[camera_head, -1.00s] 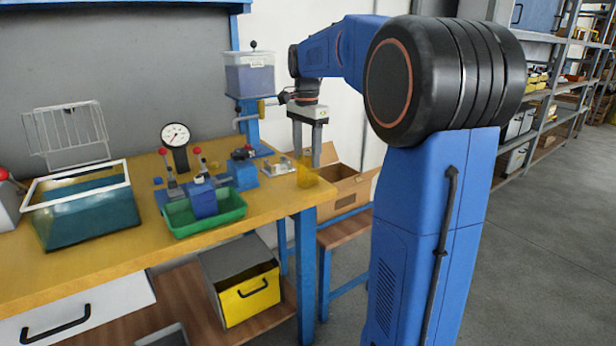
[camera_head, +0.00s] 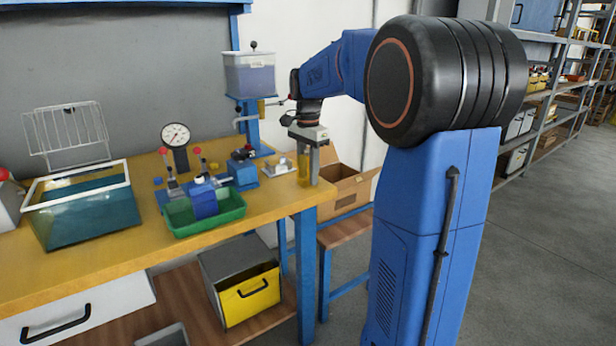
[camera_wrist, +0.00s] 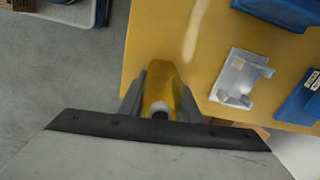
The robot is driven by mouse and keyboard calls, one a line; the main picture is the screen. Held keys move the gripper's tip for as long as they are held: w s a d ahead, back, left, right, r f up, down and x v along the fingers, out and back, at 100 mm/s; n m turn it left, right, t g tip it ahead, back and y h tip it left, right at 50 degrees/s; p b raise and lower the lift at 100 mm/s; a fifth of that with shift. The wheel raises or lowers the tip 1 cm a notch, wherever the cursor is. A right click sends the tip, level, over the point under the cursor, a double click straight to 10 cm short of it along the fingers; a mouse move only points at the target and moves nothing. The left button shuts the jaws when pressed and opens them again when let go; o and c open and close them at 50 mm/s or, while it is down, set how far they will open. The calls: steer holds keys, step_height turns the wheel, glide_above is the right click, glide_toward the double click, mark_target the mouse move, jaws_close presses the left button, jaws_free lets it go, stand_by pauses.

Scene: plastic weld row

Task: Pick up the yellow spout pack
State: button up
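The yellow spout pack (camera_head: 304,172) stands at the right end of the yellow bench, near the edge. My gripper (camera_head: 308,175) is lowered over it, pointing down. In the wrist view, the pack (camera_wrist: 158,78) sits between the two fingers (camera_wrist: 160,95), with its pale spout facing the camera. The fingers are close to its sides, but I cannot tell whether they touch or press on it. In the head view, a finger stands beside the pack and partly hides it.
A blue clamp device (camera_head: 242,172) and a green tray (camera_head: 203,213) stand farther left. An open cardboard box (camera_head: 345,190) is beyond the bench's right end.

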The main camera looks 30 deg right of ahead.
mark_target(308, 151)
steer(key=shift+c, duration=1)
step_height(308, 151, up, 10)
